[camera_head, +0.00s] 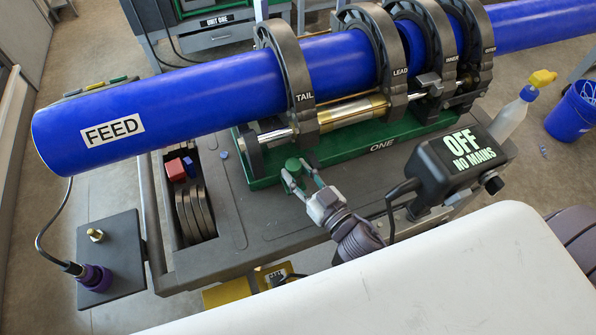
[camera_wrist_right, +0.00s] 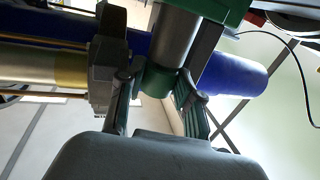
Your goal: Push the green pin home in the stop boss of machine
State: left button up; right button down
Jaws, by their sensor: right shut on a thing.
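The green pin (camera_head: 292,163) shows as a round green head at the front edge of the machine's green base (camera_head: 345,152), beside the label ONE. My right gripper (camera_head: 298,174) is shut on the pin, with one finger on each side. In the right wrist view the green pin (camera_wrist_right: 157,82) sits between the fingers, in line with a grey cylinder (camera_wrist_right: 177,38) that looks like the stop boss. The pin's far end is hidden, so I cannot tell how deep it sits. My left gripper is not in view.
A long blue pipe (camera_head: 185,97) marked FEED runs through black clamp rings (camera_head: 287,75) above the base. A black box (camera_head: 455,158) reading OFF NO MAINS stands right of my gripper. A tray at left holds dark plates (camera_head: 195,212) and a red block (camera_head: 175,169).

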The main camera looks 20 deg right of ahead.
jog(key=shift+f, duration=0.25)
jog(key=c, duration=0.8)
grip_release()
jog(key=shift+o, duration=0.5)
jog(key=shift+a+r, duration=0.1)
jog(key=shift+a, duration=0.05)
jog(key=v, duration=1.2)
